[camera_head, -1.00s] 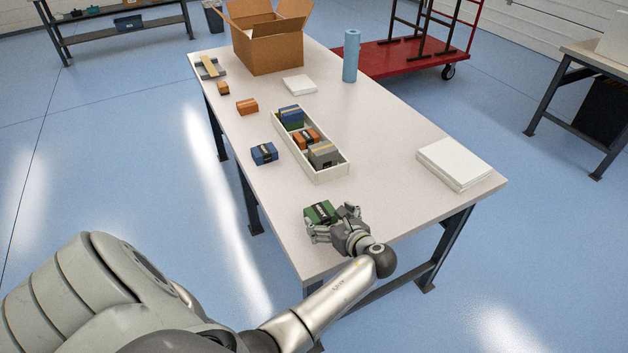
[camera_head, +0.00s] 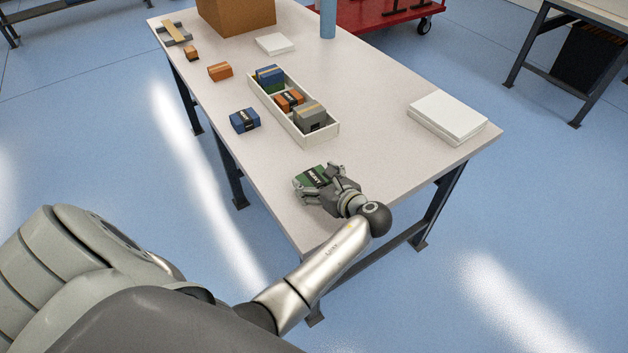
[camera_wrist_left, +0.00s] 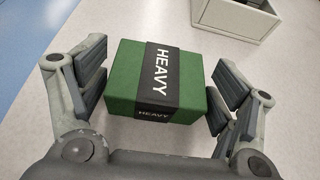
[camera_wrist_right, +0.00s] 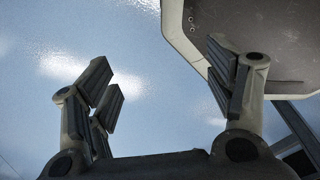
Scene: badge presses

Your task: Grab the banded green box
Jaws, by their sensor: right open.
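The green box (camera_head: 311,174) with a black band marked "HEAVY" lies near the table's front end. In the left wrist view the green box (camera_wrist_left: 125,75) sits between the two fingers of my left gripper (camera_wrist_left: 160,82). The fingers stand on either side of it, and a small gap shows at the right finger. In the head view my left gripper (camera_head: 319,180) is low at the table, reaching around the box. My right gripper (camera_wrist_right: 165,85) shows only in its own wrist view, open and empty above the blue floor.
A white divided tray (camera_head: 320,137) holds several boxes, including a grey one (camera_head: 309,116). A blue banded box (camera_head: 244,120) and an orange box (camera_head: 220,71) lie left of it. A white stack (camera_head: 447,115) lies at the right edge. The table between tray and stack is clear.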

